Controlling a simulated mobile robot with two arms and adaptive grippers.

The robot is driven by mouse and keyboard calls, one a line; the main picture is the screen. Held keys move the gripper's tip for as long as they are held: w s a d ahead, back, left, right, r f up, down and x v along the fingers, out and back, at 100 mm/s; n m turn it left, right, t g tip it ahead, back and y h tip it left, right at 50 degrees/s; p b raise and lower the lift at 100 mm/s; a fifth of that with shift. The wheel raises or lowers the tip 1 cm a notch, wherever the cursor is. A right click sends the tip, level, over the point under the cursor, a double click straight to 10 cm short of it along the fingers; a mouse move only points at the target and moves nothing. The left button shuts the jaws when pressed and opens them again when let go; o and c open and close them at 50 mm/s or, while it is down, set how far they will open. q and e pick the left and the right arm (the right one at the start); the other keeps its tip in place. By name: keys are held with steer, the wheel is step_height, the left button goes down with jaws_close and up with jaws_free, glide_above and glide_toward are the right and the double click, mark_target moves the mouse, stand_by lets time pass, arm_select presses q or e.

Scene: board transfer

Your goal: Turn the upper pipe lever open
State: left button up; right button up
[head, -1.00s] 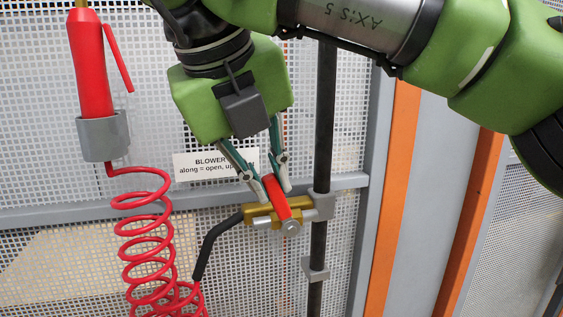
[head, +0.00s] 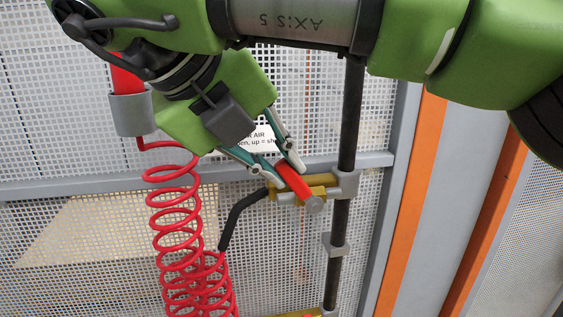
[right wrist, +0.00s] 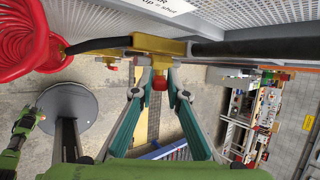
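The red lever (head: 293,181) sits on the brass upper valve (head: 322,187), which is clamped to the dark upright pipe. It leans up and to the left from its hub, between upright and level. My right gripper (head: 281,171) has its two fingers on either side of the lever's free end. In the right wrist view, the red lever end (right wrist: 160,82) lies between the spread fingertips (right wrist: 159,95), with gaps on both sides. Touch on one side cannot be told.
A black hose (head: 236,218) leaves the valve's left side. A coiled red hose (head: 180,235) hangs at left below a grey holder (head: 132,114). A label (head: 262,140) is partly hidden behind my gripper. Another yellow fitting (head: 297,315) shows at the bottom edge. Mesh panels stand behind.

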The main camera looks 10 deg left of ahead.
steer(key=o, duration=0.3)
steer(key=shift+s, duration=0.1)
steer(key=shift+a+r, duration=0.1)
steer(key=v, duration=0.7)
steer(key=shift+s, duration=0.15)
steer(key=shift+a+r, duration=0.1)
